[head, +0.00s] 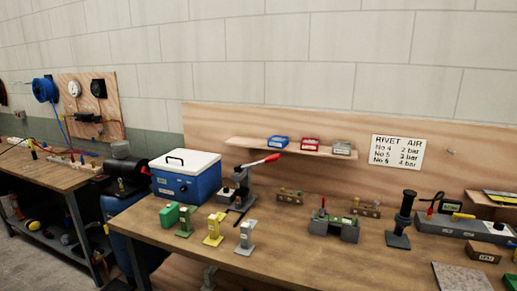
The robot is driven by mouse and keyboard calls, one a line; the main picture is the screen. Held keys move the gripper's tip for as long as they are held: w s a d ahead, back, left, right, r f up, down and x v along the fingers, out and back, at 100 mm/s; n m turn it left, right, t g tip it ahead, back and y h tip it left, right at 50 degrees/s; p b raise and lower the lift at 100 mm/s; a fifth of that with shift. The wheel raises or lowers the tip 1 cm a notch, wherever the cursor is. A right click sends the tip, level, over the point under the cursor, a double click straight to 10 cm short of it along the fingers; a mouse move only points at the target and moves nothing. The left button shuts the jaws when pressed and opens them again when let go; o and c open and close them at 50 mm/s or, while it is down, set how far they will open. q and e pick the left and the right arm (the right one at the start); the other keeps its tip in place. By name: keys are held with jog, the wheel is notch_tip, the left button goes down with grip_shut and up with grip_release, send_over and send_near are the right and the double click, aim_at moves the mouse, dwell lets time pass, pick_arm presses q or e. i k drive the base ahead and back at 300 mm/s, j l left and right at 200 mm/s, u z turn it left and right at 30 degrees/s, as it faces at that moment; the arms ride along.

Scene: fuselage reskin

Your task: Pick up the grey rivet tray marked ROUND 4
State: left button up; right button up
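A small grey tray (342,148) sits at the right end of a narrow wooden shelf (262,147) on the plywood backboard. It has a pale label on its front, too small to read. A red tray (309,144) and a blue tray (278,142) stand to its left on the same shelf, apart from each other. I cannot read which one is marked ROUND 4; the grey one is the only grey tray on the shelf. Neither of my grippers is in view.
Below the shelf, the wooden bench (300,262) holds a blue-and-white cooler-like box (184,178), a red-handled lever press (240,184), small green, yellow and grey stands, a grey fixture (334,226) and a dark upright tool (401,222). Bare benchtop shows in front.

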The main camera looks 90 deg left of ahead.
aim_at(338, 148)
jog(key=u, duration=2.75)
